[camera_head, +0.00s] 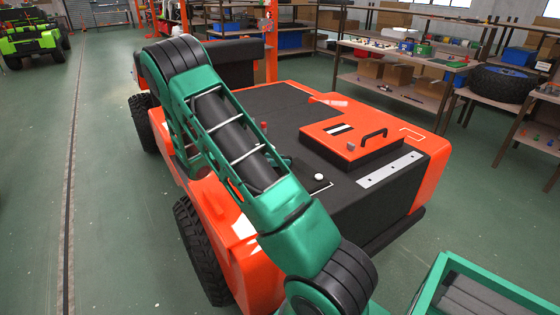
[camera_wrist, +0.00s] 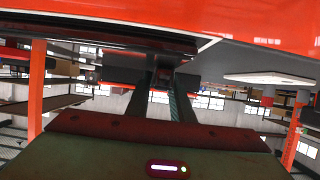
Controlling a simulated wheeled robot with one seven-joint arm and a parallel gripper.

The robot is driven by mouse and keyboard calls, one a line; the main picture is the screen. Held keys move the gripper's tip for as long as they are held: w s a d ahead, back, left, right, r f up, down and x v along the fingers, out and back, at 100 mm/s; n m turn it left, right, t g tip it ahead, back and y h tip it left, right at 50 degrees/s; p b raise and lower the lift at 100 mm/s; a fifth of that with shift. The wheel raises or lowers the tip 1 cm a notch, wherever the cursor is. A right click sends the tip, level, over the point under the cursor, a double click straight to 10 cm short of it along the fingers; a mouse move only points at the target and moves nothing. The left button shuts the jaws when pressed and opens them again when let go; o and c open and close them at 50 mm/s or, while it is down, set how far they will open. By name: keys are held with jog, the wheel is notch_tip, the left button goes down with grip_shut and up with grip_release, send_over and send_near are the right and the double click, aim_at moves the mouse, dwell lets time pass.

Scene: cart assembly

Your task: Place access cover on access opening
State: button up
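In the head view an orange square panel (camera_head: 322,139), which looks like the access cover, lies flat on a raised black block on the cart's dark deck (camera_head: 275,108). It has a black arched handle (camera_head: 373,135) and a black-and-white label. No access opening shows; I cannot tell whether it lies under the panel.
A silvery plate with holes (camera_head: 390,170) lies in front of the panel. A white knob (camera_head: 318,177) stands on the deck near my arm.

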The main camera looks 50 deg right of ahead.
jog(key=shift+o, duration=1.1)
jog(key=shift+a+r, duration=0.1)
jog(key=shift+r, duration=0.05)
jog(key=v, duration=1)
jog(key=shift+w+a+r, duration=0.15)
jog(key=shift+a, duration=0.2)
jog(key=shift+a+r, duration=0.25)
jog(key=shift+a, duration=0.15)
jog(key=s+y, duration=0.1)
jog(key=s, duration=0.1)
jog(key=s+r+n+y, duration=0.1)
jog(key=s+r+y, duration=0.1)
jog(key=s, duration=0.1)
jog(key=shift+s+d+r+n+g, duration=0.2)
jog(key=shift+s+d+n+g, duration=0.1)
jog(key=shift+s+d, duration=0.1)
jog(key=s+a+r+n+t+y, duration=0.1)
jog(key=s+a+r+n+y, duration=0.2)
jog(key=s, duration=0.9)
jog(key=s+a+r+n+t+y, duration=0.2)
jog(key=s+a+r+n+y, duration=0.1)
jog(key=s+a+n+y, duration=0.4)
jog(key=s+a+n, duration=0.2)
jog(key=s+a, duration=0.2)
jog(key=s, duration=0.1)
jog(key=shift+a+n+t, duration=0.2)
jog(key=shift+n+t, duration=0.1)
